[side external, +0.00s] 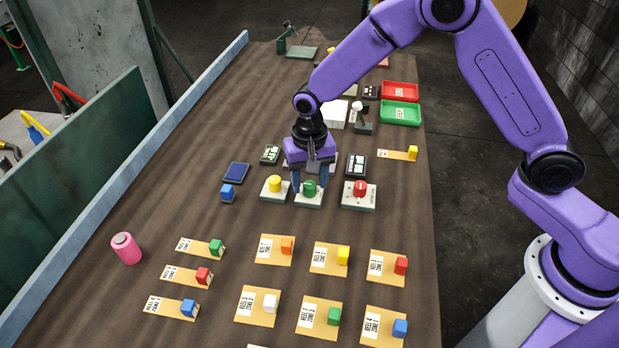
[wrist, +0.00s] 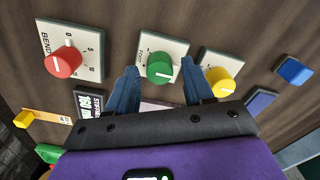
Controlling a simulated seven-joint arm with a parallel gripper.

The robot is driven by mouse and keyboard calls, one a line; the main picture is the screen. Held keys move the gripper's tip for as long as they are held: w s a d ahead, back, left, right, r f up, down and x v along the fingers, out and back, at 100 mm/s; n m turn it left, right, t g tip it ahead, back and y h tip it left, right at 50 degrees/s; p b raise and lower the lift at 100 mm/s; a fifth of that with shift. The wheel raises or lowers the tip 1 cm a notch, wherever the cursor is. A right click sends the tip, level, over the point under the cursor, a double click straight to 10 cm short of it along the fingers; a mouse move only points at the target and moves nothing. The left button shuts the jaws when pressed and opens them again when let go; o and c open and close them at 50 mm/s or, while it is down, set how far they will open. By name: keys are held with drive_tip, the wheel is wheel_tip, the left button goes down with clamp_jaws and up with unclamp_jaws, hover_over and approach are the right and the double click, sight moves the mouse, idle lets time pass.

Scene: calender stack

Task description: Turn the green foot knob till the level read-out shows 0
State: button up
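The green foot knob (side external: 310,188) sits on a white plate in the middle of a row of three knobs. It also shows in the wrist view (wrist: 160,67), with a pale pointer line on it. My gripper (side external: 310,186) points down over this knob. In the wrist view the two blue fingers of my gripper (wrist: 160,82) stand wide apart, one on each side of the knob, with visible gaps. I cannot make out which read-out is the level one, and no level value is legible.
A yellow knob (side external: 274,184) and a red knob (side external: 360,188) flank the green one closely. A dark display (side external: 356,165) stands behind the red knob, and another small device (side external: 270,154) behind the yellow one. Cards with coloured blocks and a pink cylinder (side external: 126,248) lie in front.

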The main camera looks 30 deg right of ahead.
clamp_jaws()
drive_tip(key=c, duration=0.8)
unclamp_jaws()
drive_tip(key=shift+n, duration=0.4)
drive_tip(key=n, duration=0.6)
drive_tip(key=shift+n, duration=0.3)
drive_tip(key=n, duration=0.3)
drive_tip(key=shift+n, duration=0.3)
drive_tip(key=shift+a+n, duration=0.1)
drive_tip(key=shift+n, duration=1.7)
